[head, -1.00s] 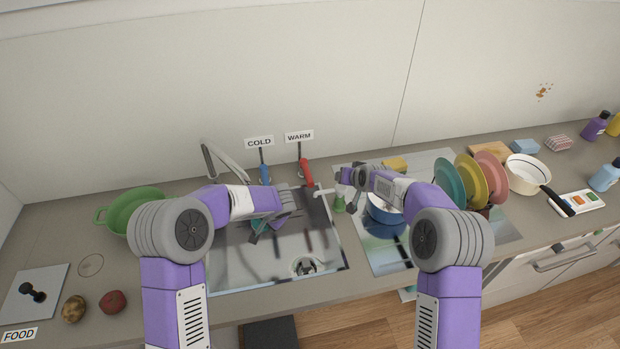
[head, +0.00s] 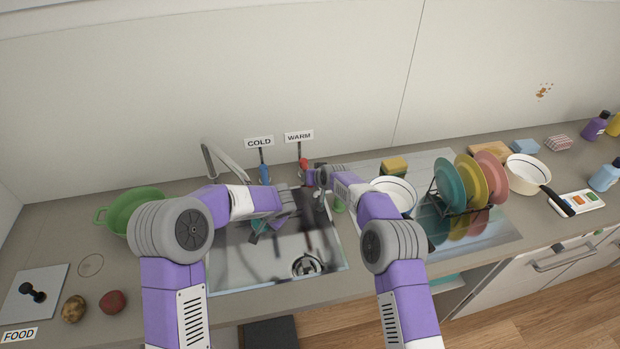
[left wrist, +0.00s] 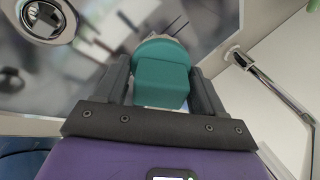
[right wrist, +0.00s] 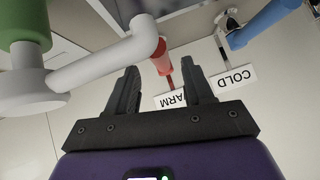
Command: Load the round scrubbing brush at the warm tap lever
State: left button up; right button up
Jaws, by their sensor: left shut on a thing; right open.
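The warm tap lever (head: 303,162) is red and stands below the WARM sign at the back of the sink. In the right wrist view the red lever (right wrist: 162,57) shows just beyond my right gripper (right wrist: 160,80), which is open and empty. In the head view my right gripper (head: 312,178) is close to the lever; contact cannot be told. My left gripper (left wrist: 160,85) is shut on a teal thing with a block-like grip and rounded part, apparently the scrubbing brush (left wrist: 162,80). In the head view the brush (head: 257,228) is over the sink, partly hidden by the gripper.
The blue cold lever (head: 264,174) and the spout (head: 225,160) stand left of the warm lever. A green bottle with a white arm (right wrist: 90,75) is close by my right gripper. A white bowl (head: 397,192) and a plate rack (head: 455,205) are at the right.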

jog(key=shift+x, duration=2.05)
jog(key=shift+c, duration=0.2)
grip_shut()
